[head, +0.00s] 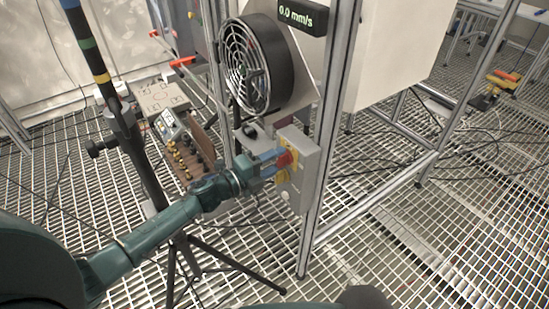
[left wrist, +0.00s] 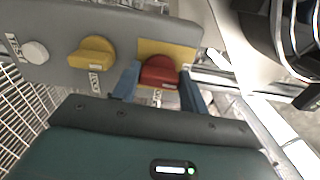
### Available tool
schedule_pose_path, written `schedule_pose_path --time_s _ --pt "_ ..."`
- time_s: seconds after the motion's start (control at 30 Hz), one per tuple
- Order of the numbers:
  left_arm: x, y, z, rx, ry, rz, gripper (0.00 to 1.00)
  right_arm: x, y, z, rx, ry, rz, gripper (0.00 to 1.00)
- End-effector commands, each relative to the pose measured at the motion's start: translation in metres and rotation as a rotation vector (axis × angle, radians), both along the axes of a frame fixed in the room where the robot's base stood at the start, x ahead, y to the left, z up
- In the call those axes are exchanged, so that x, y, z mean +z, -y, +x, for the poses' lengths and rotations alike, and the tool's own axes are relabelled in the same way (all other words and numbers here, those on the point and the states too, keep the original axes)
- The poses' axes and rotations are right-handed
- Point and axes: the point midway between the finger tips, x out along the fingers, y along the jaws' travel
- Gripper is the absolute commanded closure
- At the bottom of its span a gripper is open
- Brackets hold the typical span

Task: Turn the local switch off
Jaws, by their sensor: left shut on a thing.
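A grey switch box (head: 304,178) is fixed to the metal frame post in the head view. It carries a red rotary knob (head: 286,158) on a yellow plate. In the left wrist view the red knob (left wrist: 160,71) sits between the blue fingers, in front of the yellow plate (left wrist: 182,54). My left gripper (head: 272,163) is shut on the red knob, one finger on each side. A yellow knob (left wrist: 92,52) and a white round knob (left wrist: 35,52) are beside it on the same box. My right gripper is not in view.
A round fan (head: 254,65) and a display reading 0.0 mm/s (head: 302,14) are above the box. A black tripod (head: 180,245) stands close to my left arm. A board with brass fittings (head: 188,155) lies behind. Cables cross the grating floor.

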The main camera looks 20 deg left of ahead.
Motion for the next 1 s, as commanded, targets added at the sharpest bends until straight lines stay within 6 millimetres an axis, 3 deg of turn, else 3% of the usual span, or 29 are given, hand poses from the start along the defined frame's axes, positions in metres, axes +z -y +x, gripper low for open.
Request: schedule_pose_path --time_s 0.7,0.73,1.0 --pt "-0.0006 0.0 -0.0001 0.0 -0.047 -0.06 0.79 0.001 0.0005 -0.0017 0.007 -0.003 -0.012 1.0" --pt "-0.0006 0.0 -0.0001 0.0 -0.047 -0.06 0.55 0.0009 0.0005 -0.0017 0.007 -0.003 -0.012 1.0" --pt "-0.0005 0.0 -0.0001 0.0 -0.046 -0.058 0.35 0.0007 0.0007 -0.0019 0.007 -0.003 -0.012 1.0"
